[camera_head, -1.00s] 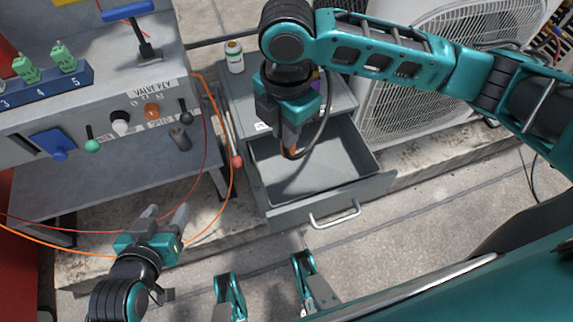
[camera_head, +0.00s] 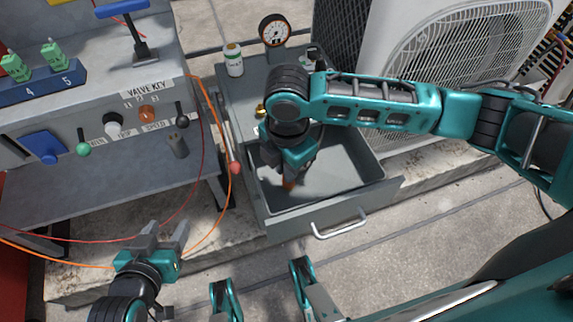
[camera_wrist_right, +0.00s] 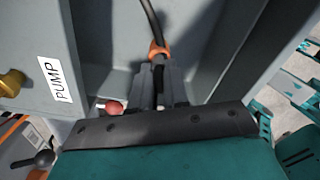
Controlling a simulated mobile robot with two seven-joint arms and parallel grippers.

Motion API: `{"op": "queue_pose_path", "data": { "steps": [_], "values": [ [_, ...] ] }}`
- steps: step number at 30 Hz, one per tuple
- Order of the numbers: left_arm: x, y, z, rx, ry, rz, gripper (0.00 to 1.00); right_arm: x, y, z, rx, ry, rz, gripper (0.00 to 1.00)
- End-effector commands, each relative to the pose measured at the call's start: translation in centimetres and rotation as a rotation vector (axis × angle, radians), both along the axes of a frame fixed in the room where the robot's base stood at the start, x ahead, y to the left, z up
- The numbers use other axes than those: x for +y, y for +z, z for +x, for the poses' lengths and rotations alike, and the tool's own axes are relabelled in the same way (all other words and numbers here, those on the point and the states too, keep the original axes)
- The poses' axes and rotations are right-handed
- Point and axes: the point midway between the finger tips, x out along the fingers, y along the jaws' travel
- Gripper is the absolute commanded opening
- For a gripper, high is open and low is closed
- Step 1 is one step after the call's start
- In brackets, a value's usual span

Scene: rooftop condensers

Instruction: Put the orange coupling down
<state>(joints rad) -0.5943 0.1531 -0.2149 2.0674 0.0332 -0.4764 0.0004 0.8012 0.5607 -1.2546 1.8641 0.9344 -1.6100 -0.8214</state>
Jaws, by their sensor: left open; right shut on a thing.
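The orange coupling (camera_head: 289,184) is between the fingers of my right gripper (camera_head: 293,174), which is shut on it over the open grey drawer (camera_head: 345,207). The right wrist view shows the orange coupling (camera_wrist_right: 158,49) at the fingertips (camera_wrist_right: 160,78), with a dark hose running up from it. The gripper hides part of the coupling, and I cannot tell whether it touches the drawer floor. My left gripper (camera_head: 165,235) is open and empty, in front of the workbench at the lower left.
A gauge (camera_head: 274,31) and a white bottle (camera_head: 233,59) stand on the cabinet behind the drawer. A red-tipped lever (camera_head: 235,168) and orange cable lie left of the drawer. A condenser (camera_head: 430,50) stands behind right. The drawer's right part looks empty.

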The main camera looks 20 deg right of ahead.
Motion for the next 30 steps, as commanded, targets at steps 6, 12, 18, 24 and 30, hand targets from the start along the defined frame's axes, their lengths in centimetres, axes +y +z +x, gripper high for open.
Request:
{"op": "queue_pose_path", "data": {
  "steps": [6,12,18,24,30],
  "values": [
    [0.0,0.2,0.0,-0.001,0.001,-0.001,0.56,0.0,-0.4,0.0,0.0,0.0,0.001,0.0],
    [-0.1,0.4,0.0,-0.001,0.002,-0.003,0.56,0.0,-1.0,0.0,0.0,0.0,0.0,0.0],
    [-0.1,0.4,0.1,-0.001,0.003,-0.005,0.56,0.0,-1.0,0.0,0.0,0.0,0.0,0.33],
    [-0.1,0.4,0.1,-0.002,0.003,-0.005,0.56,0.0,-1.0,0.0,0.0,0.0,0.0,0.4],
    [-0.1,0.2,0.1,-0.002,0.003,-0.005,0.56,0.0,-0.6,0.1,-0.002,0.0,0.002,0.4]
  ]
}}
